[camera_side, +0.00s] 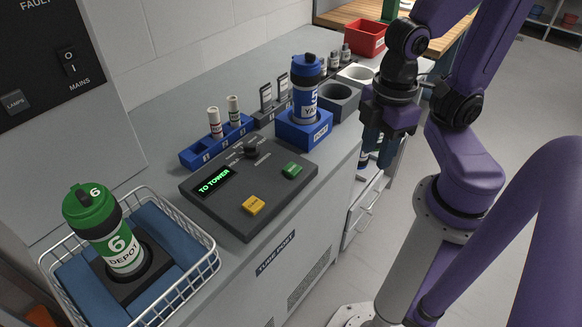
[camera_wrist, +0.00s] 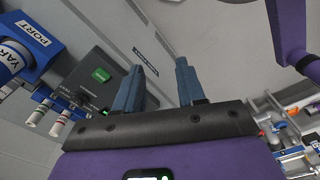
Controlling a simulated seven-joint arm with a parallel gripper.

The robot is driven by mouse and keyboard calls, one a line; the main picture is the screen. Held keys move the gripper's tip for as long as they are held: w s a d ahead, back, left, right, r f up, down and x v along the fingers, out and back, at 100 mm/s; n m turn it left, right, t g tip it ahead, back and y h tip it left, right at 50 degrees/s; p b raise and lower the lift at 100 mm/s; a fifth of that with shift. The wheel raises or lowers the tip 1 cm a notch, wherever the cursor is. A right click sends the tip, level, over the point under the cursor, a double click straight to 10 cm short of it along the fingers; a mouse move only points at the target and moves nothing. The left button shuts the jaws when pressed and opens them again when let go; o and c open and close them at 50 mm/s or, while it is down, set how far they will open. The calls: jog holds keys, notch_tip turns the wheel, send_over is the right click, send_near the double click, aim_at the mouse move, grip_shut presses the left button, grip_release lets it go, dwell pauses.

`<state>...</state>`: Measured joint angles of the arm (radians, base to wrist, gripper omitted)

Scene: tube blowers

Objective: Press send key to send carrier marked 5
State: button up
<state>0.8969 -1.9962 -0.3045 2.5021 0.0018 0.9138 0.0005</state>
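The blue carrier marked 5 (camera_side: 305,97) stands upright in the blue port block (camera_side: 303,132); part of it shows at the left edge of the wrist view (camera_wrist: 9,60). The dark control panel (camera_side: 222,205) has a lit display (camera_side: 213,184) reading "TO TOWER", a black knob (camera_side: 251,150), a green key (camera_side: 292,170) and a yellow key (camera_side: 253,205). The key lettering is too small to read. The green key also shows in the wrist view (camera_wrist: 102,75). My gripper (camera_side: 376,152) is open and empty, right of the port and panel, touching neither.
A green carrier marked 6 (camera_side: 112,232) stands in a wire basket (camera_side: 197,285) at the front left. A blue rack (camera_side: 196,154) with small tubes and a grey rack stand behind the panel.

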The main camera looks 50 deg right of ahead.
grip_shut()
dwell(1.9)
